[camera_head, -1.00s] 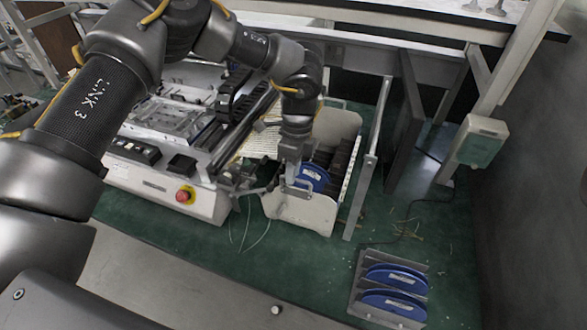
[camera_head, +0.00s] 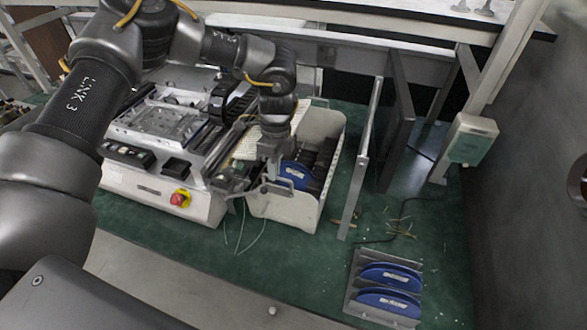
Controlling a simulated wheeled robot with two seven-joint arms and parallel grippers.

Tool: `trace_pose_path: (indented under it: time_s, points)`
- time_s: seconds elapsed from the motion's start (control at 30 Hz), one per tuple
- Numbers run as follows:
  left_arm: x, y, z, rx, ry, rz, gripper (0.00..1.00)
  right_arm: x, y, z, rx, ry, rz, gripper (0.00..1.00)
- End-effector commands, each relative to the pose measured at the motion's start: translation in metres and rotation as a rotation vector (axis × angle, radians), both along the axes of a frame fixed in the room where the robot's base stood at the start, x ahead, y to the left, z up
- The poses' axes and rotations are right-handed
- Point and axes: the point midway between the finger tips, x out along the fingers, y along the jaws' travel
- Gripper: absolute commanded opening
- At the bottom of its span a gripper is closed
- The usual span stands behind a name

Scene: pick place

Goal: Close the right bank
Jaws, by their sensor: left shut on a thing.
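The right bank (camera_head: 283,212) is a white open-topped box on the green mat, just right of the white machine (camera_head: 150,192). It holds a blue reel (camera_head: 296,174) and dark slots behind that. My left gripper (camera_head: 268,176) reaches down from above to the bank's front edge, left of the blue reel. It is shut on what looks like a grey handle (camera_head: 281,188) at the bank's front. The fingertips are small and partly hidden against the grey parts. The bank's left side is close to the machine; my arm hides part of that join. My right gripper does not show.
A thin upright metal post (camera_head: 358,175) stands right of the bank, with a gap of green mat between. A grey rack (camera_head: 357,290) with blue reels (camera_head: 388,301) lies front right. A red button (camera_head: 180,198) is on the machine's front. Loose wires lie near.

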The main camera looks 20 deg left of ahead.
Motion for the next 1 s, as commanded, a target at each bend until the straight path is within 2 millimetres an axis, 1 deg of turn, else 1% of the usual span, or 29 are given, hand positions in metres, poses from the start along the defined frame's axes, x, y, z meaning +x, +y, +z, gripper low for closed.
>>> trace_pose_path:
  time_s: [0.03, 0.1, 0.2, 0.33, 0.57, 0.6, 0.73, 0.77, 1.0]
  points:
    - [0.000, 0.010, 0.002, -0.001, -0.003, 0.008, 0.00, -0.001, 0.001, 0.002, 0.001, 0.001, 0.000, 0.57]
    - [-0.001, 0.019, 0.002, 0.000, -0.002, 0.009, 0.00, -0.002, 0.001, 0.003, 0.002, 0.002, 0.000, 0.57]
    - [-0.001, 0.026, 0.002, -0.001, -0.004, 0.007, 0.00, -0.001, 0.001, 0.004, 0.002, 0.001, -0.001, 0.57]
    - [-0.001, 0.030, 0.002, 0.003, -0.004, 0.006, 0.00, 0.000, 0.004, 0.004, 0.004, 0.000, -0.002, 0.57]
    - [0.000, 0.032, 0.002, 0.007, -0.005, 0.009, 0.00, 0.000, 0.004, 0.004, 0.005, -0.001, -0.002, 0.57]
    - [0.000, 0.032, 0.002, 0.008, -0.005, 0.009, 0.11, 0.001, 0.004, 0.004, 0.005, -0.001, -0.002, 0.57]
    - [0.000, 0.030, 0.001, 0.006, -0.004, 0.007, 0.28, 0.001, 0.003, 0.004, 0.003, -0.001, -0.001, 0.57]
    - [0.000, 0.030, 0.001, 0.005, -0.004, 0.006, 0.31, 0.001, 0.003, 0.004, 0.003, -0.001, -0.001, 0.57]
    - [0.000, 0.027, 0.001, 0.002, -0.003, 0.002, 0.31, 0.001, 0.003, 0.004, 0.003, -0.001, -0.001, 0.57]
